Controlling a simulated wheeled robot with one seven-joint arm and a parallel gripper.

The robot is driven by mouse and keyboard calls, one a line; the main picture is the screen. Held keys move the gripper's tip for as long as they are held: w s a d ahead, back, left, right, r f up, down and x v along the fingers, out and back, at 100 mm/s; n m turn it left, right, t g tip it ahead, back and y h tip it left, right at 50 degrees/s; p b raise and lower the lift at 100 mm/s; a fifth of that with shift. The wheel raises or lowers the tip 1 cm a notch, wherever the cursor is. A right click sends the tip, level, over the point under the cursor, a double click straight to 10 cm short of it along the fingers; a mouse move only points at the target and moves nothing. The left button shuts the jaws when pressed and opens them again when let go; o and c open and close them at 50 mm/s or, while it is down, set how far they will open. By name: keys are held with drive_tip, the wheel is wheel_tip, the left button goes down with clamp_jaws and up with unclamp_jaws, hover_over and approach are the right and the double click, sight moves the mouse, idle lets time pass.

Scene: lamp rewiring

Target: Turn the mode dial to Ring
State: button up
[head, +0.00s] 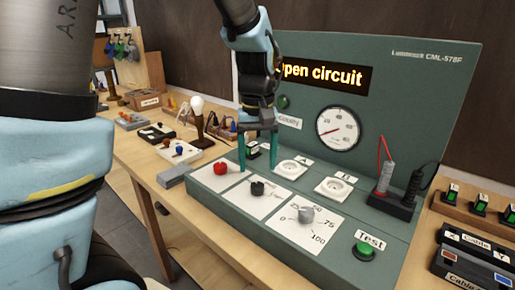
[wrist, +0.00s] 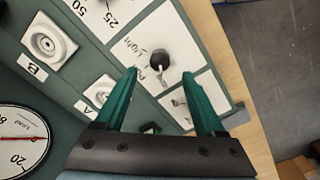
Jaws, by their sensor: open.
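My gripper (head: 258,165) is open and empty, pointing down above the panel of the green tester, just behind a black knob (head: 257,187). In the wrist view the black knob (wrist: 158,60) shows between and slightly beyond the two green fingertips (wrist: 159,73), not held. Its white plate carries small words around it that I cannot read fully. A red knob (head: 220,169) is on the plate to its left, and a grey knob (head: 305,214) with a number scale is on the plate to its right. I cannot tell from the labels which knob is the mode dial.
Two white sockets (head: 335,187) lie behind the knobs. The upright panel shows "Open circuit" on its display (head: 325,76) and a round gauge (head: 338,128). Red and black probes (head: 387,178) stand at the right, and a green Test button (head: 364,250) is in front.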

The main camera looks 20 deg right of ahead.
sight(257, 185)
wheel_tip(257, 185, up, 5)
drive_tip(key=shift+f+b, duration=0.1)
drive_tip(key=shift+b, duration=0.2)
drive_tip(key=a+f, duration=0.4)
drive_tip(key=a, duration=0.8)
drive_tip(key=w+a+f+n+t, duration=0.1)
drive_tip(key=a+f, duration=0.4)
drive_tip(key=a, duration=0.8)
drive_tip(key=shift+w+a+t, duration=0.15)
drive_tip(key=shift+a+t, duration=0.1)
drive_tip(key=shift+t, duration=0.05)
